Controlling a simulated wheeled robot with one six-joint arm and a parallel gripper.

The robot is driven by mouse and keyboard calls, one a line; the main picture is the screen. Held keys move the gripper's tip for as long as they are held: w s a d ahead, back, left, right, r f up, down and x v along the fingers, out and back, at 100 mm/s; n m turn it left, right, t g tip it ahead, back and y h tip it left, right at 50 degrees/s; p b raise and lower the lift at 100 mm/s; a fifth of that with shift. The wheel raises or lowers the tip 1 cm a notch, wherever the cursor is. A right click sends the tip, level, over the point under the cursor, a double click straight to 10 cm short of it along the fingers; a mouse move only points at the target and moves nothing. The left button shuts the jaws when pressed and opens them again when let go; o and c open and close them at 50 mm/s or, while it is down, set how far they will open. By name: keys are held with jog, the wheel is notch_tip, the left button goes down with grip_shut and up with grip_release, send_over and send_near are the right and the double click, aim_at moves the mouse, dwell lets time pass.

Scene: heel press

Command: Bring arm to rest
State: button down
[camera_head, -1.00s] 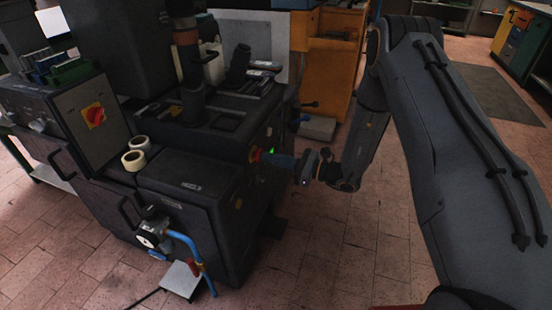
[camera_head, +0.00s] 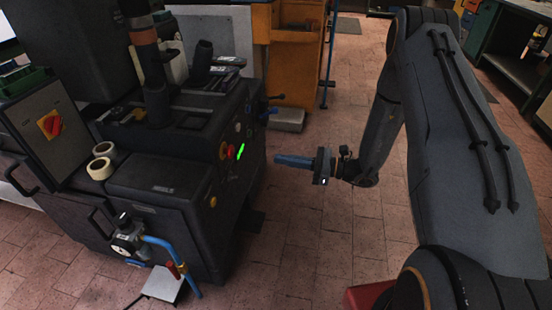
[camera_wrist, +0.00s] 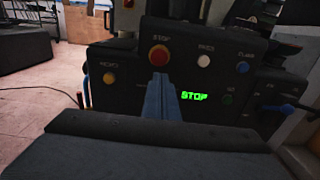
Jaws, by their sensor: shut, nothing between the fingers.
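My gripper (camera_head: 279,160) is shut and empty, its blue fingers pointing left at the press's side panel, with clear air between them and the machine. In the wrist view the closed blue fingers (camera_wrist: 160,77) point up the picture, just below the red stop button (camera_wrist: 158,55) in line of sight. The dark heel press (camera_head: 165,205) stands at the left.
Two tape rolls (camera_head: 100,168) lie on the press. A blue hose (camera_head: 172,250) and gauge (camera_head: 124,240) are at its lower front. An orange cabinet (camera_head: 296,55) stands behind. Tiled floor (camera_head: 300,235) is open beneath my gripper.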

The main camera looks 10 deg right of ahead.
dwell(0.4)
jog(key=s+a+r+n+g+h, duration=0.3)
jog(key=s+r+n+g+h, duration=0.25)
jog(key=s+r+n, duration=0.4)
jog(key=s+a+r+n+g+h, duration=0.4)
jog(key=s+r+n+g, duration=0.25)
jog(key=s, duration=0.55)
jog(key=s+d+r+n+t+h+p, duration=0.3)
jog(key=d+r+p, duration=0.3)
jog(key=d+p, duration=0.1)
jog(key=s+d+r+n+t+h+p, duration=0.2)
jog(key=s+d+r+h+p, duration=0.2)
jog(key=d+r+p, duration=0.2)
jog(key=d+p, duration=0.1)
jog(key=d, duration=0.1)
jog(key=shift+d+r+n+t, duration=0.15)
jog(key=shift+d+n+t, duration=0.15)
jog(key=shift+n+t, duration=0.1)
jog(key=shift+h, duration=0.25)
